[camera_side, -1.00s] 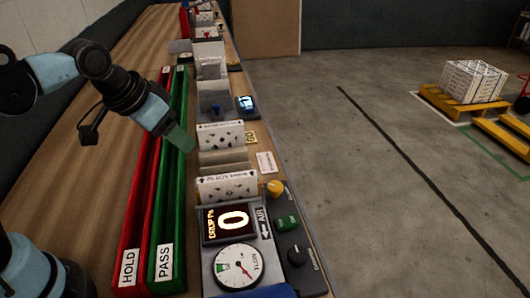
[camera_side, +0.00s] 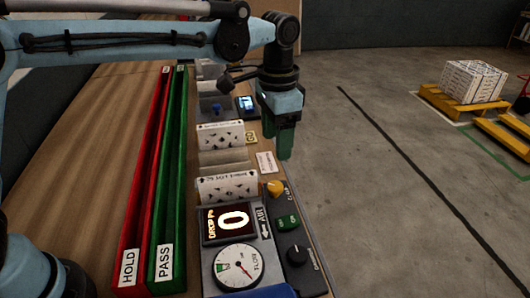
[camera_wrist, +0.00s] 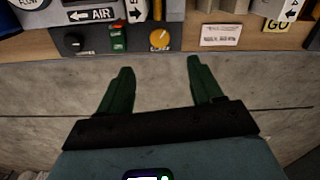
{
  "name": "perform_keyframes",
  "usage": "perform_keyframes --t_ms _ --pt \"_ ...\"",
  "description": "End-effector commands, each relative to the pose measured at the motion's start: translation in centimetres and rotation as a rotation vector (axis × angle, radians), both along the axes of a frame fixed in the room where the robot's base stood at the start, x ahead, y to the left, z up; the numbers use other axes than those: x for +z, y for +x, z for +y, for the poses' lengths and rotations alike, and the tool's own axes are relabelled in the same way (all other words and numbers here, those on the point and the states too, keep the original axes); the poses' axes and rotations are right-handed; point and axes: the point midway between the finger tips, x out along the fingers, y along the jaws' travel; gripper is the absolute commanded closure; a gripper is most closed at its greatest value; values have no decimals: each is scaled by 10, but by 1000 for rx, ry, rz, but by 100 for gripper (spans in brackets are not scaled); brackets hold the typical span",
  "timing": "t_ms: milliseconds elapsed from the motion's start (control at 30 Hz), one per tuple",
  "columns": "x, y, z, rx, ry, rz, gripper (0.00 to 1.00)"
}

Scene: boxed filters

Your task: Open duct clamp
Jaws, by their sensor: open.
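The clamp control, a round orange-yellow knob (camera_side: 275,188), sits at the far end of the dark control strip on the bench's right edge. In the wrist view the same knob (camera_wrist: 159,39) is at the top centre, above the gap between my fingers, with small lettering under it that looks like "CLAMP". My gripper (camera_side: 282,148) points down with green fingers, beyond the knob in the side view and apart from it. In the wrist view my gripper (camera_wrist: 160,68) has its fingers spread with nothing between them.
A green switch (camera_side: 287,223) and a black knob (camera_side: 297,256) share the strip. Beside it are a display reading 0 (camera_side: 233,218) and a flow dial (camera_side: 238,267). Red HOLD (camera_side: 131,240) and green PASS (camera_side: 168,235) trays run along the bench. Open floor lies to the right.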

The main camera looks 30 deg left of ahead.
Motion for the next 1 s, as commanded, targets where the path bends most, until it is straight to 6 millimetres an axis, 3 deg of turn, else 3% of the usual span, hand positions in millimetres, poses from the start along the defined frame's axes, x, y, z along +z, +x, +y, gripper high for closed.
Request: perform_keyframes --t_ms 233,700,1000 --pt "-22 0 -1 -2 0 2 35" --pt "-102 0 -1 -1 1 1 35" --pt "-121 0 -1 -1 1 1 35"
